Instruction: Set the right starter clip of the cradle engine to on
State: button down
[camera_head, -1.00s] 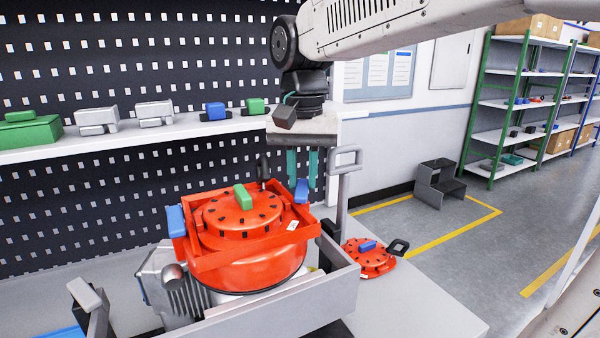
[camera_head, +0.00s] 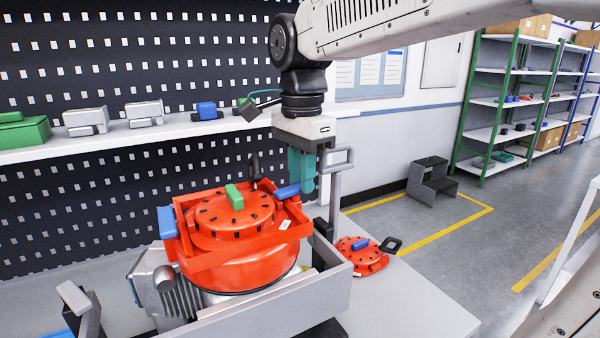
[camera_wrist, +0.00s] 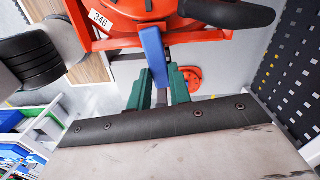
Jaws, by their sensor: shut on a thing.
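The red cradle engine (camera_head: 238,262) sits in a grey cradle (camera_head: 290,312), with a green piece (camera_head: 234,196) on its round top. Its right starter clip (camera_head: 287,192) is a blue lever, lying nearly level and pointing inward over the red frame. The left blue clip (camera_head: 167,222) stands upright. My gripper (camera_head: 302,186), with teal fingers, is at the outer end of the right clip. In the wrist view, my gripper (camera_wrist: 160,90) has the blue clip (camera_wrist: 154,52) between its fingers and is shut on it. The fingers partly hide the clip's end.
A grey upright handle (camera_head: 337,180) stands just right of my gripper. A smaller red round part (camera_head: 361,254) with a blue clip lies on the table to the right. A shelf (camera_head: 150,132) with several parts runs behind. The table's front right is clear.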

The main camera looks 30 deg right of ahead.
jog(key=shift+s+m, duration=0.1)
jog(key=shift+m, duration=0.7)
jog(key=c, duration=1.3)
grip_release()
notch_tip(320, 180, up, 8)
jog(key=shift+f, duration=0.1)
